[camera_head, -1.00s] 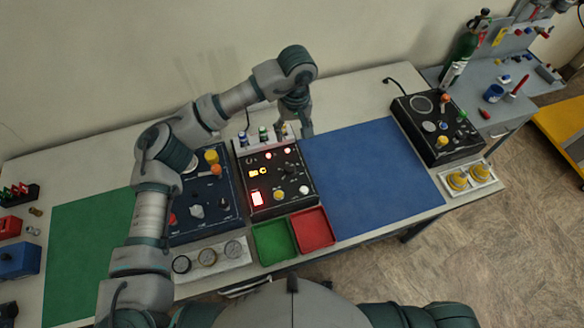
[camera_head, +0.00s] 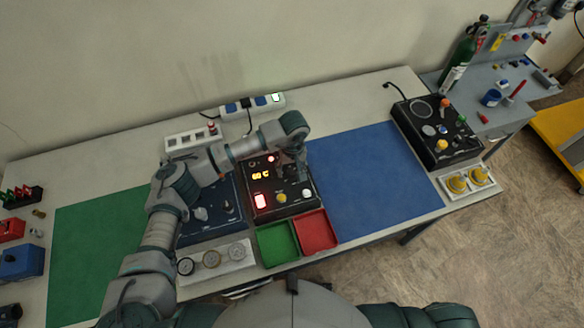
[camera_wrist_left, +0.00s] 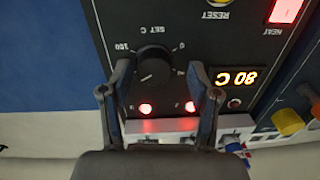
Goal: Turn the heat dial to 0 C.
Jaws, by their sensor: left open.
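The heat dial (camera_wrist_left: 153,64) is a round black knob in the left wrist view, with "SET C" and scale marks 100 and 0 around it. A pale mark shows on its face, but I cannot read its setting. The black control panel (camera_head: 268,207) carries it; the amber display (camera_wrist_left: 237,78) reads 80 C. My left gripper (camera_wrist_left: 158,76) is open, with one finger on each side of the dial; I cannot tell whether they touch it. In the head view, my left gripper (camera_head: 291,173) is over the panel's right part and hides the dial. My right gripper is out of view.
A green tray (camera_head: 260,237) and a red tray (camera_head: 331,243) lie in front of the panel. A blue mat (camera_head: 370,180) leaves free room to the right. A dark blue panel (camera_head: 202,232) stands to the left, with gauges in front. A power strip (camera_head: 236,108) lies behind.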

